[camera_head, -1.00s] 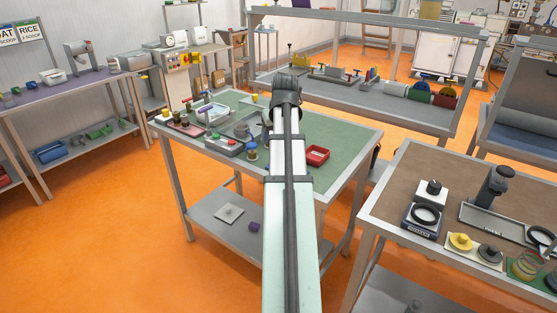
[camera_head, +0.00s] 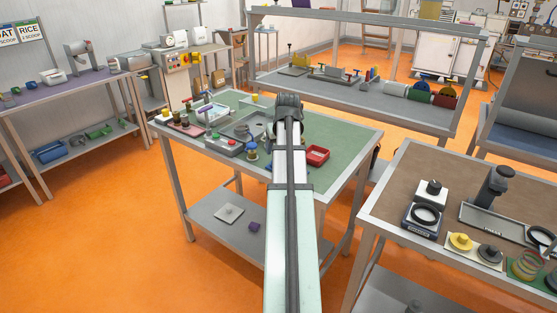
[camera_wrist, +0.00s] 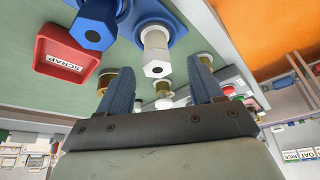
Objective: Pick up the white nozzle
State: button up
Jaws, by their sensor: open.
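A white nozzle (camera_wrist: 155,50) with a hexagonal end and a dark centre hole stands on a blue base in the wrist view. My gripper (camera_wrist: 158,70) is open, with its two blue fingers spread to the left and right of the nozzle's picture position. Nothing is held between them. I cannot tell how far the fingertips are from the nozzle. A blue hexagonal piece (camera_wrist: 97,24) is beside it on the left. In the head view my arm hides the gripper and the nozzle.
A red tray marked SCRAP (camera_wrist: 62,52) lies near the blue piece and shows in the head view (camera_head: 317,155). Brass-coloured pieces (camera_wrist: 205,60) are nearby. The green bench top (camera_head: 345,140) is clear to the right. Several parts crowd its left side.

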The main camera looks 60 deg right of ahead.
jog(key=shift+x, duration=2.65)
jog(key=shift+d, duration=0.1)
jog(key=shift+c, duration=0.5)
jog(key=shift+r, duration=0.1)
jog(key=c, duration=1)
jog(key=shift+o, duration=0.2)
notch_tip(320, 180, up, 9)
jog(key=shift+f, duration=0.1)
jog(key=shift+w+d+r, duration=0.15)
jog(key=shift+r, duration=0.25)
jog(key=w+d+n+y, duration=0.1)
jog(key=w+d, duration=0.3)
jog(key=w, duration=0.9)
jog(key=w+d+n, duration=0.3)
jog(key=w+d, duration=0.1)
jog(key=w, duration=0.9)
jog(key=shift+d+n+t+y, duration=0.3)
jog(key=shift+d+y, duration=0.1)
